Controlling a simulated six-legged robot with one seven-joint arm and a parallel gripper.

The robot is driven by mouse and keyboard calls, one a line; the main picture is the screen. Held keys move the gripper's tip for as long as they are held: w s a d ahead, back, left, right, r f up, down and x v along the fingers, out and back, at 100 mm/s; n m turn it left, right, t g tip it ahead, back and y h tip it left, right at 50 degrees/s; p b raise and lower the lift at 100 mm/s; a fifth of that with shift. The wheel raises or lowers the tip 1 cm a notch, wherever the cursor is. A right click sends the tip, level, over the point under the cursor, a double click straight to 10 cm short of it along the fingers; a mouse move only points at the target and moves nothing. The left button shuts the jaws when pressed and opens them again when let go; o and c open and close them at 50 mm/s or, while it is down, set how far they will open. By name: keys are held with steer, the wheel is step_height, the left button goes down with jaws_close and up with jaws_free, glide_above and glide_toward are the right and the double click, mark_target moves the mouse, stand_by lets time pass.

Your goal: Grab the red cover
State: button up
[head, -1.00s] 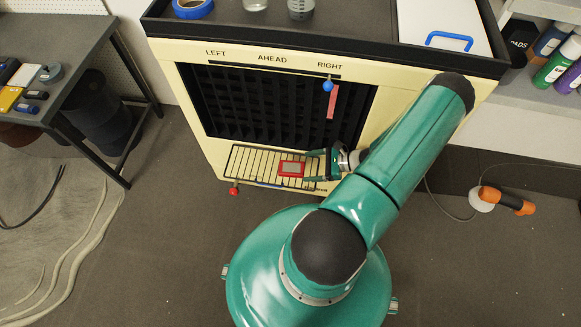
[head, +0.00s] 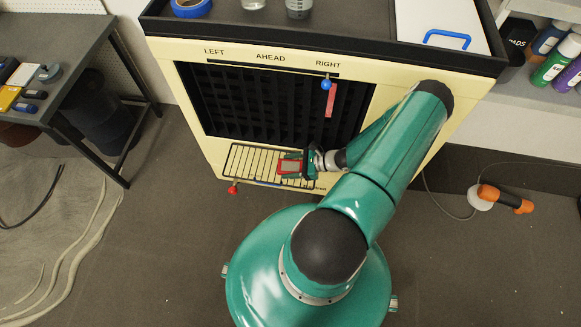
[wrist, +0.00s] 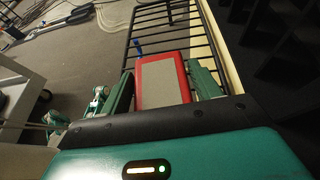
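The red cover (head: 291,167) has a red frame and a grey middle. It lies at the slatted rack low on the front of the cream cabinet (head: 190,90). My gripper (head: 292,166) has come in from the right, with its fingers around the cover. In the wrist view the red cover (wrist: 164,80) sits between the two green fingers of my gripper (wrist: 162,85). The cover's near end is hidden behind the gripper's body.
The slatted rack (head: 245,162) extends left of the cover, with a red knob (head: 233,187) at its front. A blue knob (head: 326,84) and red strip (head: 330,101) are above on the dark grille. A table (head: 75,60) stands left. An orange-and-black tool (head: 507,199) lies on the floor right.

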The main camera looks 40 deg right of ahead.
steer(key=c, duration=0.7)
steer(key=shift+r, duration=0.2)
